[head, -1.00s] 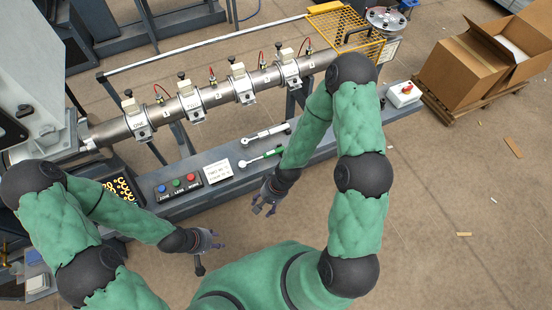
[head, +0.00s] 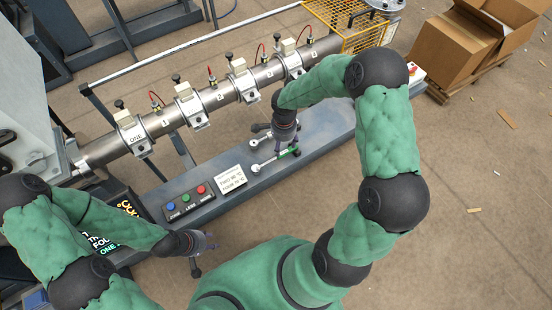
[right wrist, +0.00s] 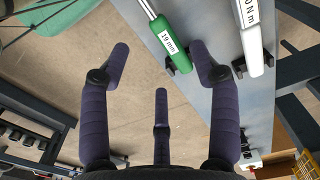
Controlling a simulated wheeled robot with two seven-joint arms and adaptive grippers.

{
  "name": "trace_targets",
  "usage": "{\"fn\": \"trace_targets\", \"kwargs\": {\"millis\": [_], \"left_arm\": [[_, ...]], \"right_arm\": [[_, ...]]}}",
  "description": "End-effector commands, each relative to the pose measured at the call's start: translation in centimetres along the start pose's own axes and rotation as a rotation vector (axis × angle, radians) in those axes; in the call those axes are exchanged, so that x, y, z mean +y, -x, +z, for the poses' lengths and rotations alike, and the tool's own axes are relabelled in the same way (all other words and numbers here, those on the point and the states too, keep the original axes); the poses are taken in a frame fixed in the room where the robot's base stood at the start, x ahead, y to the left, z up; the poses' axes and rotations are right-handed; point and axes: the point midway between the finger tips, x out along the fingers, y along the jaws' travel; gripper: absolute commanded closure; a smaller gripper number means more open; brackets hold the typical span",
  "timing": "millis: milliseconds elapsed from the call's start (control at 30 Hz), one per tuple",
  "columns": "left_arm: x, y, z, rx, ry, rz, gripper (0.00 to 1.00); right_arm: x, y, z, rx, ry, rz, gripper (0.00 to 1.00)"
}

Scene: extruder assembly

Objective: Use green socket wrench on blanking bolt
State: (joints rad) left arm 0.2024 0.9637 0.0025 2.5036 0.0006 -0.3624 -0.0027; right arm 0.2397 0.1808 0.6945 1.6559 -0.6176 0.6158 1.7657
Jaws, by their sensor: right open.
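The green socket wrench (head: 262,164) lies on the grey bench ledge, its silver head toward the left. In the right wrist view its green handle (right wrist: 170,45) carries a "19 mm" label. My right gripper (right wrist: 160,58) is open and empty. The green handle is ahead of its fingertips, between the two outer fingers but nearer the right one. In the head view this gripper (head: 285,143) hides part of the handle. My left gripper (head: 204,252) hangs with fingers apart and empty in front of the ledge. I cannot pick out the blanking bolt on the metal barrel (head: 220,100).
A second, silver wrench (right wrist: 250,35) with an "N m" label lies beside the green one. A button box (head: 188,198) and a white sign (head: 230,179) stand left of the wrenches. Cardboard boxes (head: 455,45) stand farther right.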

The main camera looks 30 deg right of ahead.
Motion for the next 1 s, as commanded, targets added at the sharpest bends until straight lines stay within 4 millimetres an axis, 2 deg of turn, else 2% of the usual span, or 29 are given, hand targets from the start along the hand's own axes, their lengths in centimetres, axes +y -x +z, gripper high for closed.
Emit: {"fn": "trace_targets", "kwargs": {"millis": [33, 133, 367, 700, 967, 1000], "left_arm": [[-0.2, -0.4, 0.0, 0.0, 0.0, 0.0, 0.6], [-0.3, -0.9, -0.1, 0.0, 0.0, 0.0, 0.6], [-0.5, -1.3, -0.1, 0.0, 0.0, 0.0, 0.6], [-1.1, -3.0, -0.1, 0.0, 0.0, 0.0, 0.6], [-1.1, -3.0, -0.1, 0.0, 0.0, 0.0, 0.6], [-1.1, -3.0, -0.1, 0.0, 0.0, 0.0, 0.6]], "right_arm": [[0.1, -1.2, 0.0, -0.001, 0.001, 0.004, 0.38], [0.1, -2.7, 0.0, -0.001, 0.001, 0.002, 0.38], [0.0, -4.1, 0.0, -0.001, 0.002, 0.0, 0.38], [-0.1, -8.5, 0.1, -0.002, 0.003, 0.001, 0.38], [-0.1, -8.8, 0.1, -0.001, 0.002, 0.0, 0.38], [-0.1, -8.8, 0.1, -0.001, 0.002, 0.0, 0.44]]}}
